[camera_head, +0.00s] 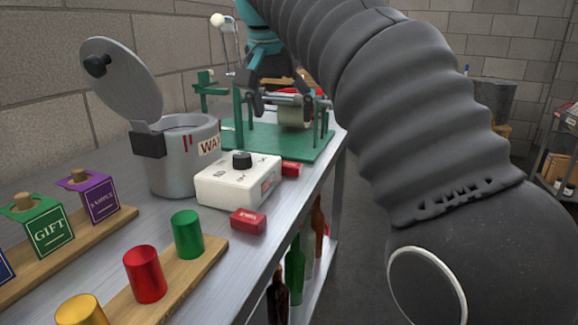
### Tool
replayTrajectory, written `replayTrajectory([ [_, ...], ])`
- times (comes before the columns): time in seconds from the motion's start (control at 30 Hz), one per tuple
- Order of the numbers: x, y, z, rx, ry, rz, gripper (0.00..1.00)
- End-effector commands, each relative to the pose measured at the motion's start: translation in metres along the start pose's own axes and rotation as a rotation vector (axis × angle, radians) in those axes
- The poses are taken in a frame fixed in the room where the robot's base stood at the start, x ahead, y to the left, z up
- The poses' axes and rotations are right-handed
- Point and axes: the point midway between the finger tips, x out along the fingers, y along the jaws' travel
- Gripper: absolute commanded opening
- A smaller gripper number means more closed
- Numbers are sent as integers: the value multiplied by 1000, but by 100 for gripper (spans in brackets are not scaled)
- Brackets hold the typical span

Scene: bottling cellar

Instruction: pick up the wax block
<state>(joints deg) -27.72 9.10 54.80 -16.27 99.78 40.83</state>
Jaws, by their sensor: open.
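A small red block (248,221) with a pale label, which looks like a wax block, lies on the metal bench in front of the white control box. A second red block (291,169) lies farther back, beside the box and near the green stand's base; its left part is hidden by the box. My gripper (288,103) is open, high over the green stand at the back of the bench. It is apart from both red blocks. Its fingertips are hard to separate from the stand's parts behind them.
A wax pot (178,166) with its lid raised stands behind the white control box (238,181). The green stand (237,125) holds a cream roll (295,114). Red, green and yellow cylinders stand on a wooden board (186,279) in front. Bottles (296,268) stand below the bench's right edge.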

Motion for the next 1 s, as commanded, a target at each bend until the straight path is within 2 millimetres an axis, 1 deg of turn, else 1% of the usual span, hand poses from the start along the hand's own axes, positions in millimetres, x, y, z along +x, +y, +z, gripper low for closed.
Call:
replayTrajectory([
  [0.07,0,-4,-1,7,1,1,81],
  [0.17,11,-5,0,11,-1,4,81],
  [0.4,55,-5,0,10,-1,3,81],
  [0.5,69,-5,0,9,-1,2,81],
  [0.6,79,-5,-1,9,0,1,81],
  [0.77,86,-5,-1,9,0,2,81],
  [0.87,97,-5,0,10,0,2,81],
  [1.0,118,-6,2,9,-1,3,81],
])
